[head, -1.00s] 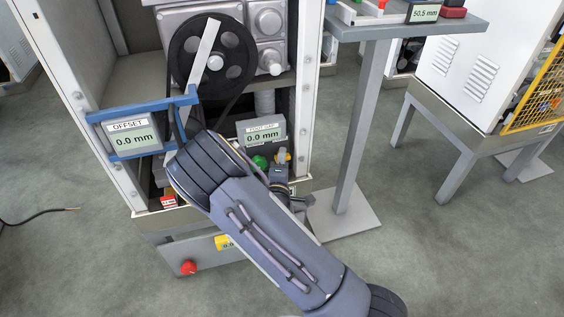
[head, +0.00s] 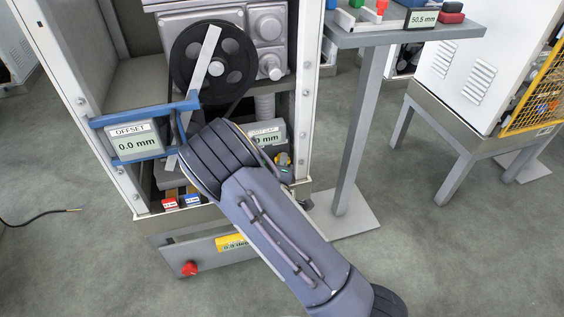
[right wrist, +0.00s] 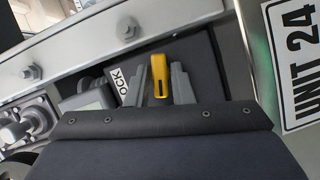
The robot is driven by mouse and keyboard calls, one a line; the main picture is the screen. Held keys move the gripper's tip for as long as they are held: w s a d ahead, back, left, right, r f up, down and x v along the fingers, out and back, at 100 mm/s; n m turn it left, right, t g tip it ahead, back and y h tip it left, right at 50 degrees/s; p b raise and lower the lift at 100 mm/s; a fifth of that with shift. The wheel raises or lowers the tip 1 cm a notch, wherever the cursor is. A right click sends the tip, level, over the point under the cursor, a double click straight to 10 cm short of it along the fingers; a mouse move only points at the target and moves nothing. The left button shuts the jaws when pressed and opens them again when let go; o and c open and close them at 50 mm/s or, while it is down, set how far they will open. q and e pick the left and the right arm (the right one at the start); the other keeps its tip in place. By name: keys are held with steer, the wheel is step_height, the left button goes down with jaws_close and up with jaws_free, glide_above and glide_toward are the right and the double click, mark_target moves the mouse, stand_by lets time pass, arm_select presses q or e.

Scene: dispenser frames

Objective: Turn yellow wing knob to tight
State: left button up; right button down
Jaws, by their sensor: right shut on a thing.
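The yellow wing knob (right wrist: 159,86) shows in the right wrist view, upright between the two grey fingers of my right gripper (right wrist: 160,69). The fingers are shut on it. A white label with the letters "OCK" (right wrist: 123,83) is just left of the fingers; the rest of its word is hidden. In the head view, my right forearm reaches into the lower part of the open machine frame and hides most of the hand. My left gripper is not in view.
The offset display (head: 135,142) reads 0.0 mm on a blue bracket left of my arm. A second display (head: 266,133) is partly covered by the arm. A black wheel (head: 213,64) is above. A grey stand (head: 360,120) is to the right, with open floor around.

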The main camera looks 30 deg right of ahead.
steer(key=m+y+p, duration=0.1)
steer(key=m, duration=0.2)
steer(key=shift+d+r+g, duration=0.1)
steer(key=shift+r+g, duration=0.05)
steer(key=shift+g, duration=0.25)
steer(key=m+y, duration=0.1)
steer(key=m, duration=0.1)
steer(key=shift+s+d+m+y, duration=0.1)
steer(key=shift+m+y, duration=0.2)
steer(key=shift+y, duration=0.1)
steer(key=m+y+b, duration=0.1)
steer(key=m+b, duration=0.1)
steer(key=shift+m+y, duration=0.3)
steer(key=shift+d+m+y+b, duration=0.1)
steer(key=shift+m+y+b, duration=1.05)
steer(key=shift+b, duration=0.55)
steer(key=c, duration=1.4)
jaws_free()
steer(key=shift+c, duration=0.2)
steer(key=shift+s+r, duration=0.1)
